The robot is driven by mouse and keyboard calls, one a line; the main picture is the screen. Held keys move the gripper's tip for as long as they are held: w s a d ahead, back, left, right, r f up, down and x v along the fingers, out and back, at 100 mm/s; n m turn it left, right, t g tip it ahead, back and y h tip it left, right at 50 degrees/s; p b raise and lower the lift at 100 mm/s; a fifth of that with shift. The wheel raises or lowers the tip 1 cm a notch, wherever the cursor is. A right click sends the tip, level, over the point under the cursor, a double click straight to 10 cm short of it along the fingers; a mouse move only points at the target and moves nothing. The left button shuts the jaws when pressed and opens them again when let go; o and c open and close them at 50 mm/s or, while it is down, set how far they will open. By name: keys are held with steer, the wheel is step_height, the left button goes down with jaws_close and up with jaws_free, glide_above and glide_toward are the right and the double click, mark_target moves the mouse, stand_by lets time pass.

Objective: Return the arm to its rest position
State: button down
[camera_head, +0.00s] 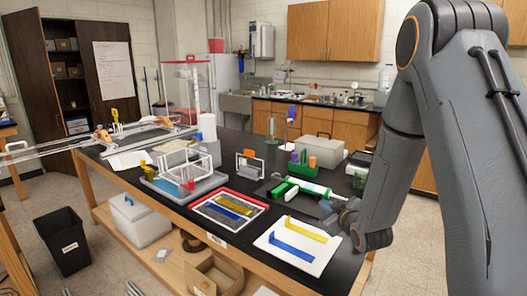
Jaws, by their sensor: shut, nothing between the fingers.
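My grey arm fills the right side of the head view and bends down over the right front of the black bench (345,262). My gripper (335,211) is small in the picture, partly hidden by the wrist. It is shut and empty, above the bench near the white mat (272,262) and the green-and-white tube (303,187). A small white extrusion frame (203,163) stands on a grey tray (170,194) at the bench's left middle, apart from my gripper.
A yellow angle piece (305,230) and a blue one (293,250) lie on the white mat. A red-edged tray (205,221) with several bars is left of it. A lidded grey box (318,150) stands behind. A black bin (64,245) stands on the floor at left.

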steer(key=s+a+r+m+g+h, duration=0.1)
steer(key=s+m+g, duration=0.4)
steer(key=s, duration=1)
steer(key=s+r+m+g+h, duration=0.25)
steer(key=s+g, duration=0.45)
steer(key=s, duration=0.8)
step_height(320, 180, down, 13)
steer(key=g+b, duration=0.1)
steer(key=b, duration=0.9)
steer(key=shift+s+g+y, duration=0.25)
steer(key=shift+g+y, duration=0.05)
steer(key=shift+y, duration=0.05)
